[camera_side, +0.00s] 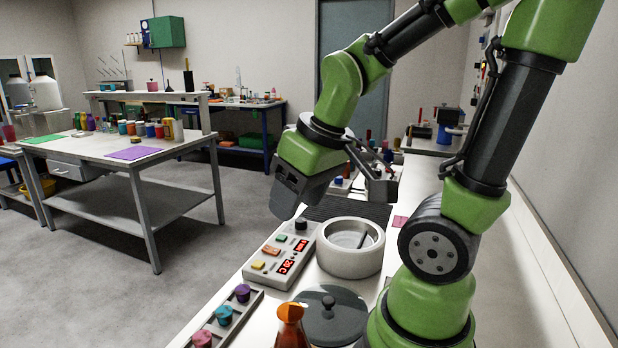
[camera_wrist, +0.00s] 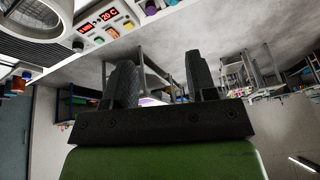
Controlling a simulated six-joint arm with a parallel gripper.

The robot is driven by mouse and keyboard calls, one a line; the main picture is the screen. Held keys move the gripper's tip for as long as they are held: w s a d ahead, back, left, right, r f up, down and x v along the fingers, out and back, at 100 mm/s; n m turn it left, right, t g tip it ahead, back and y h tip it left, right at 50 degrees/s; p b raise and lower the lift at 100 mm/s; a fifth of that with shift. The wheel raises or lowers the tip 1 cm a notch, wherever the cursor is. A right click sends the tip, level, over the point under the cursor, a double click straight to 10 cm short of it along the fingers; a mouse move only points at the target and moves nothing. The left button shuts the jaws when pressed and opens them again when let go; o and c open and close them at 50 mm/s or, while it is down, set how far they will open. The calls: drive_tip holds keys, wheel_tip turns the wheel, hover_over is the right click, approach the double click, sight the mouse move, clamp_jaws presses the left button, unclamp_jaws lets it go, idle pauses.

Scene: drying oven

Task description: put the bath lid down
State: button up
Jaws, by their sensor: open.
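The bath lid (camera_side: 345,327), a dark grey disc with a black knob, lies flat on the bench in front of the bath in the side view. The orange flask hides part of its near edge. The round white bath (camera_side: 350,262) stands uncovered behind it; its rim also shows at the top left of the wrist view (camera_wrist: 40,38). My gripper (camera_wrist: 160,75) is open in the wrist view, with nothing between its fingers. In the side view my wrist is above and behind the bath, apart from the lid; the fingers are not clear there.
The bath's control panel (camera_side: 279,257) with red displays stands left of the bath. An orange flask (camera_side: 291,327) stands against the view of the lid. A rack (camera_side: 223,317) of coloured caps is at the front left. A small pink pad (camera_side: 400,221) lies right of the bath.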

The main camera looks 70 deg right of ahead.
drive_tip(key=s+a+r+m+t+y, duration=0.1)
drive_tip(key=s+a+r+t+y, duration=0.1)
drive_tip(key=a+r, duration=0.3)
drive_tip(key=shift+s+a+r+t, duration=0.35)
drive_tip(key=shift+s+a+t, duration=0.05)
drive_tip(key=shift+s, duration=0.4)
